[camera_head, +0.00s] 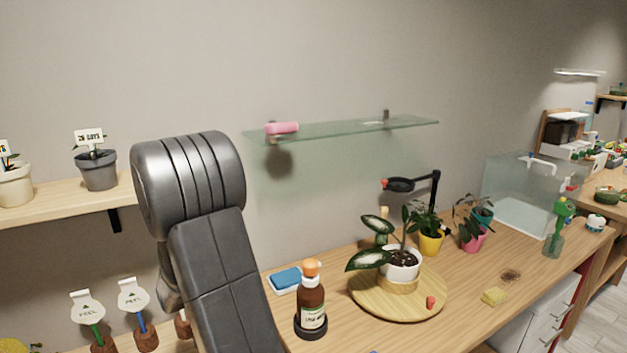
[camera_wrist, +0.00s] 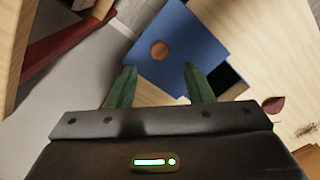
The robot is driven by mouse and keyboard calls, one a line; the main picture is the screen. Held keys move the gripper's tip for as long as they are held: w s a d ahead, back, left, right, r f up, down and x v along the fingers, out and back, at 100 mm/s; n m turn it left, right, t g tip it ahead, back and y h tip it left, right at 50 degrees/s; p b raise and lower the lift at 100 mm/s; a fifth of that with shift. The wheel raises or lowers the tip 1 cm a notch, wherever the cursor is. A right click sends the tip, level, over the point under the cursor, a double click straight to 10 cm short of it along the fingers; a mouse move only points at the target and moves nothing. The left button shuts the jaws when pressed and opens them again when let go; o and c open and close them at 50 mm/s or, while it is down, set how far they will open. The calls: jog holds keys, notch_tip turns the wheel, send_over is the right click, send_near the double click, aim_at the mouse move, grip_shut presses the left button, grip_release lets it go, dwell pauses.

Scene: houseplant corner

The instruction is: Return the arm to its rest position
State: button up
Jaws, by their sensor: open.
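My gripper (camera_wrist: 158,78) shows in the wrist view with its two green fingers spread apart and nothing between them. Beyond the fingertips is a flat blue object (camera_wrist: 180,38) with a round brown spot on it; I cannot tell how far away it is. In the head view my arm (camera_head: 205,230) rises from the bottom, left of the middle, bent at a thick grey joint in front of the wall. My gripper itself is not visible in the head view.
A glass shelf (camera_head: 350,129) holds a pink object (camera_head: 282,128). The wooden table (camera_head: 470,280) carries a brown bottle (camera_head: 311,305), a round wooden board (camera_head: 430,300) with a white-potted plant (camera_head: 402,264), a lamp (camera_head: 436,200) and a glass tank (camera_head: 520,195). A wooden shelf (camera_head: 60,200) with pots is left.

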notch_tip(320, 180, down, 7)
jog(key=shift+s+a+r+p, duration=0.1)
jog(key=shift+r+p, duration=0.1)
jog(key=shift+p, duration=0.1)
jog(key=s+a+p, duration=0.4)
jog(key=s+a, duration=0.1)
jog(key=a, duration=0.5)
notch_tip(320, 180, up, 14)
jog(key=b, duration=0.2)
jog(key=shift+d, duration=0.25)
